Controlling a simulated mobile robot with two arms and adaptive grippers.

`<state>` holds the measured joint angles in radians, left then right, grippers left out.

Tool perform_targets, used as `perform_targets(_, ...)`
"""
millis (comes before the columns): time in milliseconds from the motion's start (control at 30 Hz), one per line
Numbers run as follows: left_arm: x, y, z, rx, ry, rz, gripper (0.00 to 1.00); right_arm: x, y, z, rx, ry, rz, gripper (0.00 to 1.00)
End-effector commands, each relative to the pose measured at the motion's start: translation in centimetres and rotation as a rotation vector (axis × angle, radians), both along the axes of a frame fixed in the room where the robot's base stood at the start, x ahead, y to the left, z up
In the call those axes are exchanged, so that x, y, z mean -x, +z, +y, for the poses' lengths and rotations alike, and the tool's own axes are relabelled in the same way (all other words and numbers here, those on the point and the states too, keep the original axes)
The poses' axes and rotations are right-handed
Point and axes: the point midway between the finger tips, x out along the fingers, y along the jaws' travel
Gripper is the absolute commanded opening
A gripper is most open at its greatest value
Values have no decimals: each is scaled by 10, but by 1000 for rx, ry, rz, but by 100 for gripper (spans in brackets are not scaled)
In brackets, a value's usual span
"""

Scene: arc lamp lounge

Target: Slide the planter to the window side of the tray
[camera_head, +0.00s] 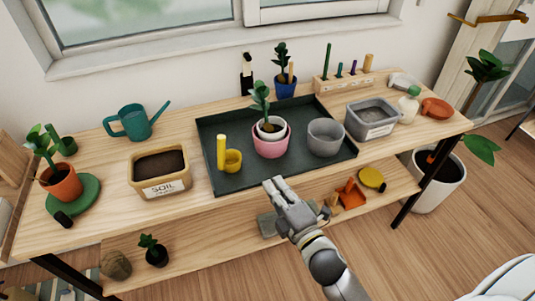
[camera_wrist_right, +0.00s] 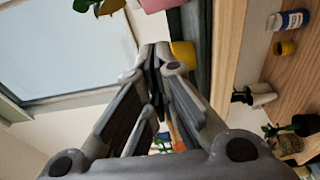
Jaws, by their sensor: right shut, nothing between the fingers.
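The planter is a pink pot (camera_head: 271,148) with a white pot and a leafy plant (camera_head: 261,97) set in it. It stands upright near the middle of the dark green tray (camera_head: 215,130) on the wooden bench. In the right wrist view, part of the pink pot (camera_wrist_right: 158,5) shows at the top edge. My right gripper (camera_head: 272,184) is shut and empty, just in front of the tray's near rim and apart from the planter. In the wrist view its fingertips (camera_wrist_right: 154,52) are together. My left gripper is not in view.
On the tray, a yellow cup (camera_head: 232,161) stands left of the planter and a grey pot (camera_head: 325,137) right of it. A blue pot (camera_head: 285,88) stands behind the tray, towards the window (camera_head: 140,20). A soil box (camera_head: 160,172) and grey bin (camera_head: 371,118) flank the tray.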

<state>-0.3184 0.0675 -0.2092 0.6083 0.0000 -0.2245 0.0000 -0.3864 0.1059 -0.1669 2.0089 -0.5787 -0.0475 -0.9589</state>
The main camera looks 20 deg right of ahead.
Motion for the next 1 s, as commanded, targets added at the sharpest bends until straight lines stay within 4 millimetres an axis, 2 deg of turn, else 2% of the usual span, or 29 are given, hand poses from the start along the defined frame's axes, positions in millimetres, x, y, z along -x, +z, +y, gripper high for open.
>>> perform_targets(133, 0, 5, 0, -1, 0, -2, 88, -26, 2, 5, 1, 1, -2, 0)
perform_targets(433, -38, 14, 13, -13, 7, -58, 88, -75, 2, 12, 0, 0, -1, 0)
perform_targets(533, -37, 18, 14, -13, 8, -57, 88, -88, 2, 0, 2, 0, 1, 0)
perform_targets(700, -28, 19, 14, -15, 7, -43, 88, -100, 1, -8, 1, 1, 0, 0)
perform_targets(1000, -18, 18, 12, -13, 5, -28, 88, -103, 0, -11, -1, 0, 1, 0)
